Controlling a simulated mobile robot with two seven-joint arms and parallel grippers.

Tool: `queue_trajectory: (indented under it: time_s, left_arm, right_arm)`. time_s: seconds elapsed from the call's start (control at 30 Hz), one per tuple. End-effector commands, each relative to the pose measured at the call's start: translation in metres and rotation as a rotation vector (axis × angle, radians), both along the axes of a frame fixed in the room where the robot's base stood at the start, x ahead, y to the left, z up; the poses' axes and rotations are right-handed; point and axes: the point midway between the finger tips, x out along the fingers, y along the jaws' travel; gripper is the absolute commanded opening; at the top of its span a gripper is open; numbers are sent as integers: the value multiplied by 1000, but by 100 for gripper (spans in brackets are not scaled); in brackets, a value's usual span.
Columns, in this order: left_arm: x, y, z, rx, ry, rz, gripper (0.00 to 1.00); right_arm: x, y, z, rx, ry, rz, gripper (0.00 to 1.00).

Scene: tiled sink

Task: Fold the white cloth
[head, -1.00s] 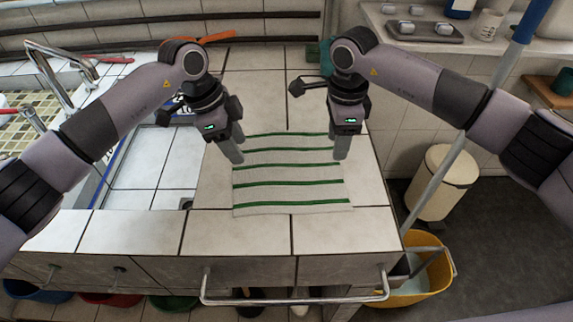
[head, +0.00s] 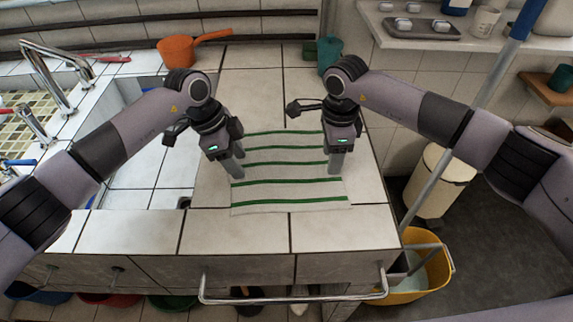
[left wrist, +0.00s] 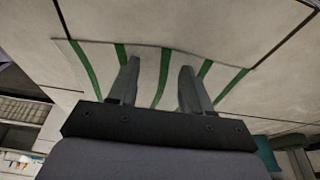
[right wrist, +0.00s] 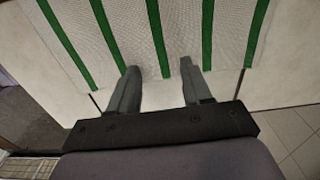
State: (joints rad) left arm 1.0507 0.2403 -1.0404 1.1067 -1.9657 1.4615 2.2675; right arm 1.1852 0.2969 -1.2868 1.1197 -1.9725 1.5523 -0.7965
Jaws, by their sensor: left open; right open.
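The white cloth (head: 290,192) with green stripes lies flat and spread out on the tiled counter. It also shows in the left wrist view (left wrist: 145,62) and in the right wrist view (right wrist: 135,35). My left gripper (head: 238,178) is open at the cloth's left edge; its two fingers (left wrist: 156,75) show apart over the cloth with nothing between them but cloth surface. My right gripper (head: 338,172) is open at the cloth's right edge; its fingers (right wrist: 160,75) are apart near that edge. Whether the fingertips touch the cloth is unclear.
An orange pot (head: 178,50) and a green cup (head: 328,52) stand at the back of the counter. The sink with its tap (head: 50,75) is at the left. A blue-handled pole (head: 490,100) and a yellow bucket (head: 425,275) are at the right. The counter's front strip is clear.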

Motion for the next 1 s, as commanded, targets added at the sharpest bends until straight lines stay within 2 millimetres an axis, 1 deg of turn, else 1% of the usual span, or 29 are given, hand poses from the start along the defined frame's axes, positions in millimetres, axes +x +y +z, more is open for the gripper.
queue_trajectory:
  time_s: [0.07,0.1,0.27,0.3,0.4,0.8,1.0]
  left_arm:
    - [0,0,-1,1,1,1,49]
    - [0,0,-1,1,1,1,47]
    - [0,0,-1,1,1,1,21]
    - [0,0,-1,1,1,1,15]
    - [0,1,-1,2,2,0,0]
    - [0,1,-1,2,2,0,0]
    - [0,1,5,2,2,0,0]
  right_arm:
    - [0,0,-2,0,1,0,49]
    - [0,0,-2,0,1,0,47]
    - [0,0,-2,0,1,0,21]
    - [0,0,-2,0,1,0,15]
    - [0,0,-2,-1,1,0,0]
    - [0,0,-2,-1,2,0,0]
    - [0,0,3,-1,2,-1,0]
